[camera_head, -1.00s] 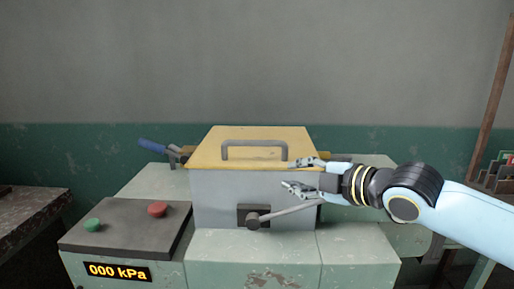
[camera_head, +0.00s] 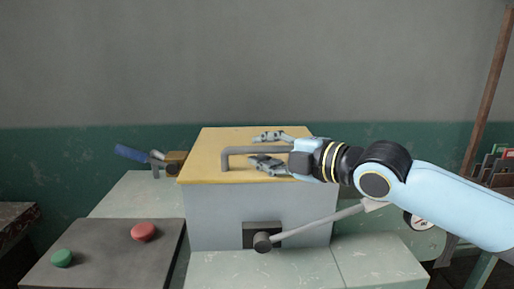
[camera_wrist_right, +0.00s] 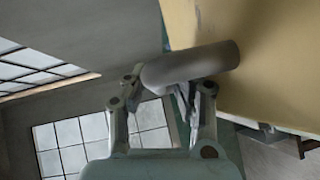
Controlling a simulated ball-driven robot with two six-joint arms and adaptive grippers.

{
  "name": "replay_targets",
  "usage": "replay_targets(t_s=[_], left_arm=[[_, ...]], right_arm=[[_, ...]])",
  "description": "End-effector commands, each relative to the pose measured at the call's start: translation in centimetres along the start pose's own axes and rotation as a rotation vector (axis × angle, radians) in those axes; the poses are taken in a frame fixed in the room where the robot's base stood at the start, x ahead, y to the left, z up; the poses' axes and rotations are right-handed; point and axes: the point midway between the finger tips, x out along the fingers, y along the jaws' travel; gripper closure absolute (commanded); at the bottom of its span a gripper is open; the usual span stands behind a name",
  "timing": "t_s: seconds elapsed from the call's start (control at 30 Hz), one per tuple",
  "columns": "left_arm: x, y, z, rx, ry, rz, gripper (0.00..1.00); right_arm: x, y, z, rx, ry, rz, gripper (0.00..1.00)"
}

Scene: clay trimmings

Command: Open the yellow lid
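The yellow lid (camera_head: 212,164) lies closed on top of a grey box (camera_head: 215,215). A grey bar handle (camera_head: 236,151) stands near the lid's front edge. My right gripper (camera_head: 268,149) reaches in from the right over the lid, its fingers apart, one behind and one in front of the handle's right part. In the right wrist view the handle (camera_wrist_right: 190,65) crosses at the open fingertips (camera_wrist_right: 158,85), beside the yellow lid (camera_wrist_right: 260,50). Firm contact cannot be told. My left gripper is not in view.
A lever (camera_head: 315,224) slants across the box front below my right arm. A dark panel (camera_head: 105,250) with a red button (camera_head: 144,232) and a green button (camera_head: 62,258) is at left. A blue-handled clamp (camera_head: 135,153) sits left of the lid.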

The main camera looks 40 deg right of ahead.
Motion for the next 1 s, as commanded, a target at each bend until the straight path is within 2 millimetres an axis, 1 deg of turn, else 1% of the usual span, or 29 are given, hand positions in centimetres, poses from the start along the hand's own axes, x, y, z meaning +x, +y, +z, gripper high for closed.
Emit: replay_targets(t_s=[0.03,0.1,0.23,0.27,0.43,0.7,0.87,1.0], left_arm=[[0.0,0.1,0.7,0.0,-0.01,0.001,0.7],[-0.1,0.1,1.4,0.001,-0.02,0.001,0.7],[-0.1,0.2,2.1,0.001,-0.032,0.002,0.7],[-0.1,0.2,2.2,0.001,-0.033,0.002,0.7],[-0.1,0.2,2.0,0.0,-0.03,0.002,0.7],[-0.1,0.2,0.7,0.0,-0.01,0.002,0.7],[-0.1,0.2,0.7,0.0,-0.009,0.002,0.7],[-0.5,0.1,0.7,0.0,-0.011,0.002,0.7]], right_arm=[[0.0,0.0,0.0,0.0,0.0,0.0,0.75],[0.0,0.0,0.0,0.0,0.0,0.0,0.75],[0.0,0.0,0.0,0.0,0.0,0.0,0.75],[0.0,0.0,0.0,0.0,0.0,0.0,0.78],[0.0,0.0,0.0,0.0,0.0,0.0,1.0],[0.0,0.1,0.0,0.001,0.001,0.002,1.0],[0.0,0.2,-0.1,0.002,0.001,0.002,1.0],[0.0,0.8,0.0,0.011,0.002,-0.008,1.0]])
